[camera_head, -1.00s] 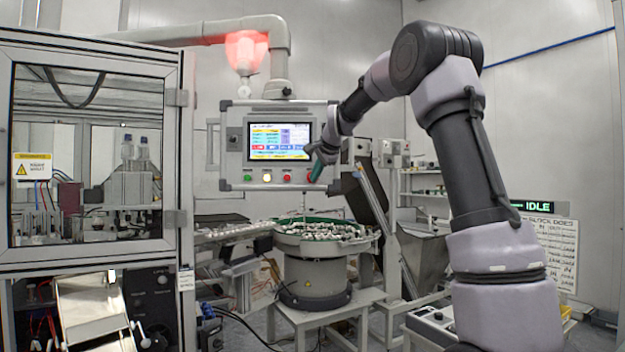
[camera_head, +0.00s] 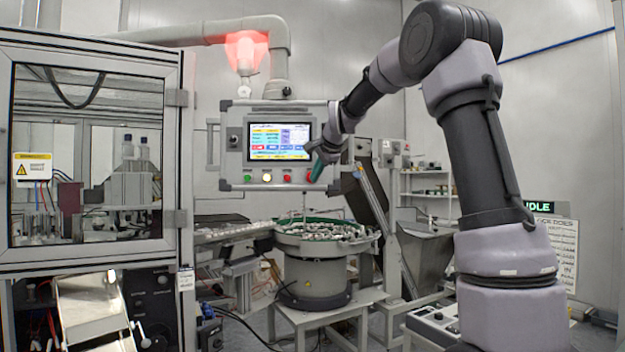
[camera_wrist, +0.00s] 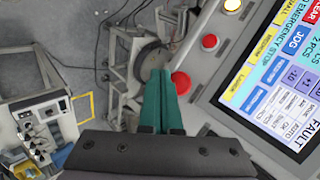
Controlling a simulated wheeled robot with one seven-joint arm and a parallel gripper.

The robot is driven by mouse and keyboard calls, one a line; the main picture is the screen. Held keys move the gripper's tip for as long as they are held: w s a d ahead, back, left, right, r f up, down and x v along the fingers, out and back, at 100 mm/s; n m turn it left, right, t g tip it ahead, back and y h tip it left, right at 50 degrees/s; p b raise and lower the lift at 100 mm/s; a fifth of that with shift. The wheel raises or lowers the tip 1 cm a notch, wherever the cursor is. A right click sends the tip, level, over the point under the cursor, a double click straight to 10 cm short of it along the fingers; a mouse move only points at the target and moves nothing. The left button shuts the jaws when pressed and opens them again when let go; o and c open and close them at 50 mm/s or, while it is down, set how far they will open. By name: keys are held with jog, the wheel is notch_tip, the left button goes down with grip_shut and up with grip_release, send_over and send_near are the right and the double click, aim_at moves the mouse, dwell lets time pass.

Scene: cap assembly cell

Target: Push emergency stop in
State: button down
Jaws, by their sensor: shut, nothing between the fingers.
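The control panel (camera_head: 225,150) with a lit screen hangs in the middle of the head view. A large red button, apparently the emergency stop (camera_head: 309,178), is at the right end of its lower button row, partly covered by my gripper (camera_head: 316,170). In the wrist view my gripper (camera_wrist: 162,72) has its two green fingers shut together and empty. The large red button (camera_wrist: 181,82) shows just to the right of the fingertips. I cannot tell whether the fingers touch it or whether it is pressed.
A red lamp (camera_head: 247,50) glows above. A bowl feeder (camera_head: 318,270) stands below the panel. A glazed machine enclosure (camera_head: 90,255) fills the left side.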

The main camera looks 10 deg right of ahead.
jog(key=shift+s+a, duration=0.15)
jog(key=shift+s, duration=0.6)
jog(key=shift+s+a, duration=0.1)
jog(key=shift+s, duration=0.65)
jog(key=s+d+f+n, duration=0.1)
jog(key=s+f+n, duration=0.2)
jog(key=s, duration=0.9)
jog(key=s+d+f+n+g, duration=0.1)
jog(key=s+d+f+n, duration=0.1)
jog(key=s, duration=1.1)
jog(key=s+d+f+n+g, duration=0.1)
jog(key=s+f, duration=0.5)
jog(key=s, duration=0.7)
jog(key=d+n, duration=0.1)
jog(key=n, duration=0.1)
jog(key=shift+d+f+n, duration=0.15)
jog(key=shift+d+n, duration=0.05)
jog(key=shift+n, duration=0.2)
